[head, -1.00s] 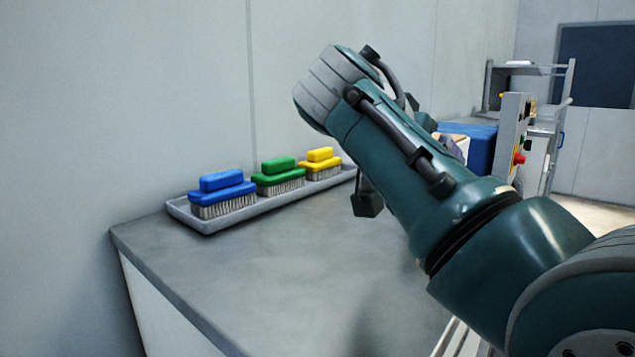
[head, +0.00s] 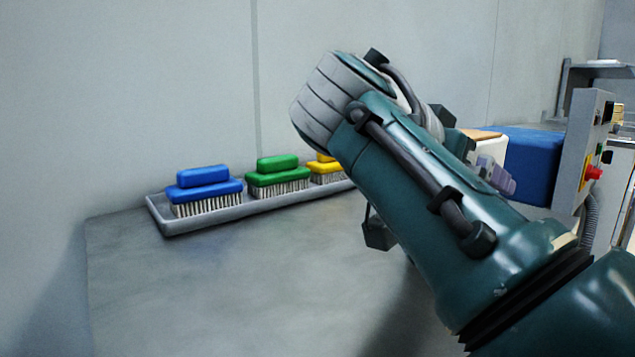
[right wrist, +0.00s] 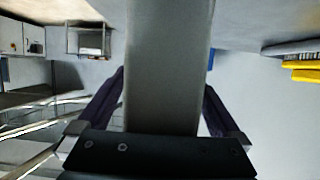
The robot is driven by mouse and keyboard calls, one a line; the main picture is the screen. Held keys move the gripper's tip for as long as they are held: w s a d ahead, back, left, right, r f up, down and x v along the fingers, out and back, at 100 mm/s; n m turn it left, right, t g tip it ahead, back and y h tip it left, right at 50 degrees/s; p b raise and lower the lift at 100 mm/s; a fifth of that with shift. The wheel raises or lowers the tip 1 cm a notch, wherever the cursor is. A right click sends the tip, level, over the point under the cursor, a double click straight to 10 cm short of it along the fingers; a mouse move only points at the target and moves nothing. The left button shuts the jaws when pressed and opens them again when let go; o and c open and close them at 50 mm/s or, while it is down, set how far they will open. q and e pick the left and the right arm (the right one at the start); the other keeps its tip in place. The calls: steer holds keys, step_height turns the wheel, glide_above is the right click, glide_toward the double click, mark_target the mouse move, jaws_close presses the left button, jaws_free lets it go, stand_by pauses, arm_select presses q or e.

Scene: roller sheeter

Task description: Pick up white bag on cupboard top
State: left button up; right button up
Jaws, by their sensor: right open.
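A pale upright thing, likely the white bag (head: 490,147), shows partly in the head view behind my right arm, with a tan top. Most of it is hidden. In the right wrist view, a wide grey shape (right wrist: 165,50), seemingly the same bag in shade, stands between the two dark fingers of my right gripper (right wrist: 165,85). The gripper is open, with a finger on each side; contact cannot be told. In the head view only a purple bit of the right gripper (head: 497,177) shows beside the bag. My left gripper is out of view.
A grey tray (head: 165,226) with blue (head: 205,192), green (head: 278,177) and yellow (head: 325,170) brushes lies on the cupboard top (head: 230,285) along the wall. A blue block (head: 530,155) and a control panel (head: 590,150) with a red button stand at right. The front-left top is clear.

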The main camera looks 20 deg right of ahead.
steer(key=shift+a, duration=0.15)
steer(key=shift+c, duration=0.2)
steer(key=c, duration=1.4)
